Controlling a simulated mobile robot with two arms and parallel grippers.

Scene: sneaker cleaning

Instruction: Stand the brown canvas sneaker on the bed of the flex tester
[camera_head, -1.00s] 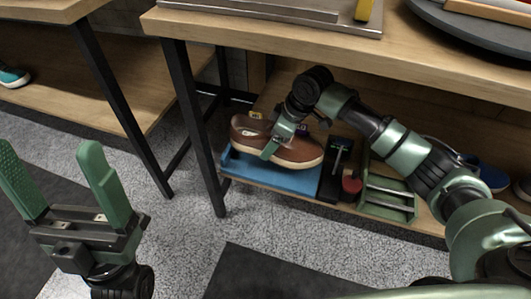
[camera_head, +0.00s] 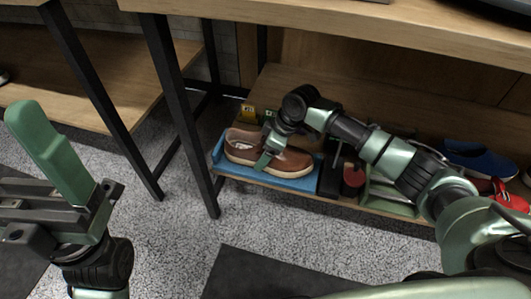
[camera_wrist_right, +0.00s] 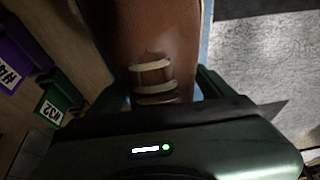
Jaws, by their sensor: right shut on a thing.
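The brown canvas sneaker (camera_head: 244,152) has a pale sole and sits low over a blue tray (camera_head: 290,183) on the lower shelf, toe to the right. I cannot tell whether it touches the tray. My right gripper (camera_head: 267,150) is shut on the sneaker from above. In the right wrist view the fingers (camera_wrist_right: 160,88) straddle the sneaker (camera_wrist_right: 160,30) near its pale laces. I cannot identify the flex tester in these views.
The table top (camera_head: 350,22) overhangs the shelf, and a black leg (camera_head: 180,110) stands left of the tray. A black stand (camera_head: 331,172) and a red round item (camera_head: 353,177) stand right of the sneaker. Blue (camera_head: 470,158) and red shoes (camera_head: 508,193) lie farther right.

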